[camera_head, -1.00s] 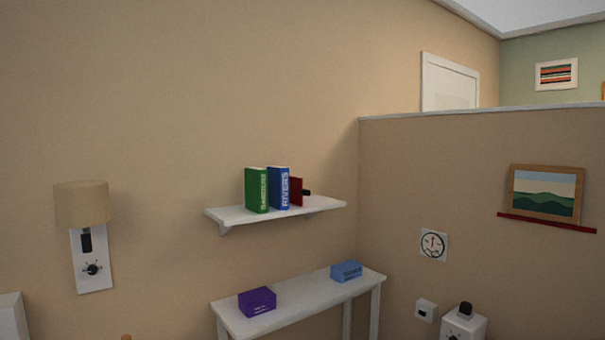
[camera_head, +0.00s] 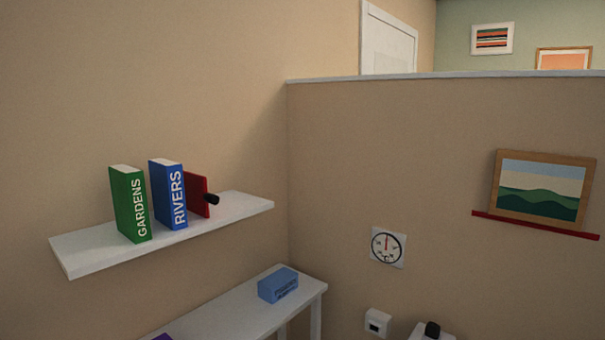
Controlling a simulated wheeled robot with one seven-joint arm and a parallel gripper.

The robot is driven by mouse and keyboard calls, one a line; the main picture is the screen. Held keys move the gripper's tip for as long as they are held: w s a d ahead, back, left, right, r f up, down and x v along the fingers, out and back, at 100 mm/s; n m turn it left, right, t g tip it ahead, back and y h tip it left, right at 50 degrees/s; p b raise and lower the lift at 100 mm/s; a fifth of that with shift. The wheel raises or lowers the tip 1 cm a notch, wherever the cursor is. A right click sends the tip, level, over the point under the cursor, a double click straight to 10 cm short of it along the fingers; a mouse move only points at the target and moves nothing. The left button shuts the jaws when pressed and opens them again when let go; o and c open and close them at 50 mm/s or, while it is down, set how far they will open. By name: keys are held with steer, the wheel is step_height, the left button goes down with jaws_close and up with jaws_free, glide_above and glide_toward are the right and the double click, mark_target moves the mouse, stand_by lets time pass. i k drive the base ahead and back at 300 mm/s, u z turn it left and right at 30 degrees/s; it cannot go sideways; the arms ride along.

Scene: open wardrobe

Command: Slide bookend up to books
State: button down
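Two books stand upright on the white wall shelf (camera_head: 90,248): a green one marked GARDENS (camera_head: 130,205) and a blue one marked RIVERS (camera_head: 168,195). A narrow gap shows between them. The shelf is bare to the right of the bookend. My gripper is not in view.
Below is a white table (camera_head: 240,313) with a blue box (camera_head: 278,285) and the edge of a purple box. A partition wall (camera_head: 400,150) stands right of the shelf, with a round dial (camera_head: 387,246) and a landscape picture (camera_head: 541,187) on a red ledge. Open air lies before the shelf.

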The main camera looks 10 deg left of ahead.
mark_target(198, 199)
steer(key=u, duration=0.25)
steer(key=i, duration=1.8)
steer(key=u, duration=0.65)
